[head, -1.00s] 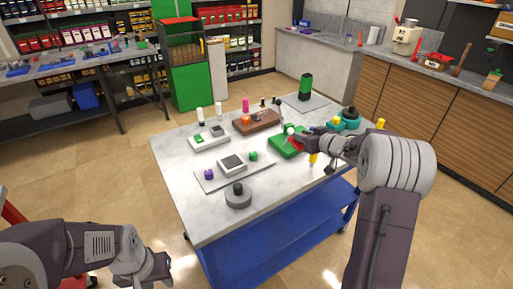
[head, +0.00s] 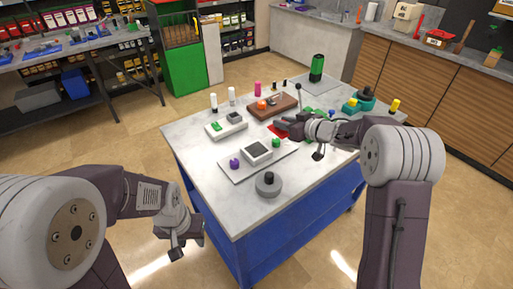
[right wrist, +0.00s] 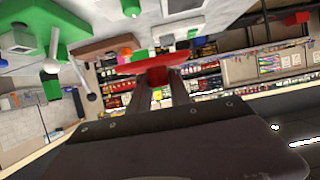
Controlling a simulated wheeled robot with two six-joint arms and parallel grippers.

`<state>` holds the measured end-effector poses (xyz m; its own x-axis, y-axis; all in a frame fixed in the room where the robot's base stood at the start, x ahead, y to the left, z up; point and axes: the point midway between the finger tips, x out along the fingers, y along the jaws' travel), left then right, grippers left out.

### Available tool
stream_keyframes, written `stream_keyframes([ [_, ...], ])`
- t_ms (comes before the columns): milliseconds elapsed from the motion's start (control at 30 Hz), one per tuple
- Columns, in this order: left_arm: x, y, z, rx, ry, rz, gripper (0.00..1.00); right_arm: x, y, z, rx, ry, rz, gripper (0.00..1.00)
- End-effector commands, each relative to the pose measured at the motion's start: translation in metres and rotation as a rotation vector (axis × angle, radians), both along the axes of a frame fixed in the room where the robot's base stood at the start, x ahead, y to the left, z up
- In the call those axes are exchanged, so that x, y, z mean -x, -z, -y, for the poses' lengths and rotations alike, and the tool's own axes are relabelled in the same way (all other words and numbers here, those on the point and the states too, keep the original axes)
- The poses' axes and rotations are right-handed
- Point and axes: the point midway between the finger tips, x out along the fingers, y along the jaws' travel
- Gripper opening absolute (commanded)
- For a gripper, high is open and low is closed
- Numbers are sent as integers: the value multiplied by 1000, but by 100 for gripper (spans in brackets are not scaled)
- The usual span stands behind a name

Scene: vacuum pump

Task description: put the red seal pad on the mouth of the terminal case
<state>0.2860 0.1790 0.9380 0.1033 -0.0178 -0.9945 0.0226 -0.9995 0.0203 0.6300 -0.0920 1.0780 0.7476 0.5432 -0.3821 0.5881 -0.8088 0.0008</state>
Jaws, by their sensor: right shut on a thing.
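The red seal pad (head: 278,131) shows at the tip of my right gripper (head: 284,124), over the middle of the table. In the right wrist view, that gripper is shut on the red pad (right wrist: 152,66), gripping its raised block with the flat side facing the table. A small pale box with a dark square top (head: 257,150), which looks like the terminal case, sits on a light plate nearer the front. The pad is behind and right of it, apart from it. My left gripper (head: 183,242) hangs off the table's front left; its jaw gap is unclear.
A purple knob (head: 234,163) and a green knob (head: 276,143) flank the box. A grey round part (head: 268,184) stands at the front edge. A white tray (head: 213,131) and a brown block (head: 285,106) lie behind. My right arm partly hides a green part.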

Motion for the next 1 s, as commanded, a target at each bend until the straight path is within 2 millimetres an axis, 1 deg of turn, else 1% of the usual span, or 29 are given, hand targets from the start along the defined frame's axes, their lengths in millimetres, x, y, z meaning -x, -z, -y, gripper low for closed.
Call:
stream_keyframes([
  [33,0,12,0,0,0,0,36,0,17,-17,0,-7,-3,0],
  [100,0,19,0,0,0,0,36,-1,29,-37,0,-6,-4,0],
  [200,0,28,0,0,0,0,36,-2,44,-63,-1,-6,-3,0],
  [333,0,34,0,0,0,0,36,-5,55,-86,0,-3,0,0],
  [433,0,35,0,0,0,0,36,-5,58,-93,1,0,-1,0],
  [533,0,34,0,0,0,0,36,-5,59,-93,0,1,-1,0],
  [567,0,36,0,0,0,0,36,-5,62,-93,1,1,-2,0],
  [700,0,47,0,0,0,0,36,-5,90,-93,1,2,-4,0],
  [767,0,48,0,0,0,0,36,-5,96,-93,0,0,-2,0],
  [833,0,48,0,0,0,0,36,-5,98,-93,0,1,-1,0],
  [1000,0,47,0,0,0,0,36,-5,97,-93,0,1,0,0],
])
